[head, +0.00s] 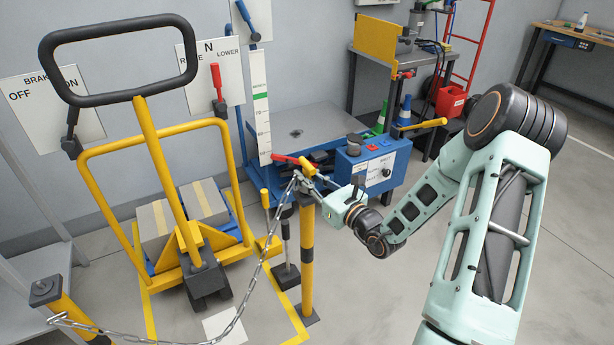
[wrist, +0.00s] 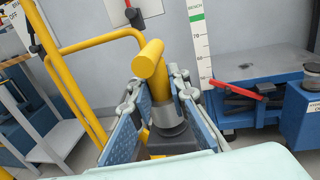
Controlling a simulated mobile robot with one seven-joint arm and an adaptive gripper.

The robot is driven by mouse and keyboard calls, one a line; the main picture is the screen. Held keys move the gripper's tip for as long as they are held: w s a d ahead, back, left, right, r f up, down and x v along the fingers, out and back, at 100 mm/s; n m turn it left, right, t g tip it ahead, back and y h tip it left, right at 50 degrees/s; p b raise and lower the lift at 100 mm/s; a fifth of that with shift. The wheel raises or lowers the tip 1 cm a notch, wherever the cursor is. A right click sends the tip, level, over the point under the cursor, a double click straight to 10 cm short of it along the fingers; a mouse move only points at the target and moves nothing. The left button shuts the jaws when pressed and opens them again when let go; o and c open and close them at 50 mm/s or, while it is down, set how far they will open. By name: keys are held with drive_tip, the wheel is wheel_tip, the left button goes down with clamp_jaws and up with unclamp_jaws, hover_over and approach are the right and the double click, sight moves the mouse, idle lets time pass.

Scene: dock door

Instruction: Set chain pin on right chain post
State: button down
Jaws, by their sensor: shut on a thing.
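The chain pin, with a yellow crossbar head (wrist: 151,60) and a grey collar (wrist: 163,115), stands between my gripper's fingers in the wrist view. My gripper (wrist: 165,100) is shut on it; its yellow head (head: 307,165) also shows in the head view. The right chain post (head: 307,250) is yellow and black and stands upright directly below my gripper (head: 303,183). Its dark top (wrist: 172,138) shows just under the collar. I cannot tell whether the pin's lower end is inside the post. The chain (head: 262,262) hangs from the pin area down to the left.
The left chain post (head: 68,308) holds the chain's other end. A yellow trolley (head: 150,165) with boxes stands behind the chain. A blue scale table (head: 345,130) with a control box (head: 370,160) and red lever (wrist: 235,88) stands behind the right post. Floor at right is clear.

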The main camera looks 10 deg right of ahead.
drive_tip(key=shift+f+b, duration=0.35)
drive_tip(key=shift+f, duration=0.3)
idle(0.6)
drive_tip(key=c, duration=2.1)
unclamp_jaws()
drive_tip(key=shift+r, duration=0.1)
drive_tip(key=shift+p+v, duration=0.8)
drive_tip(key=shift+v, duration=4.75)
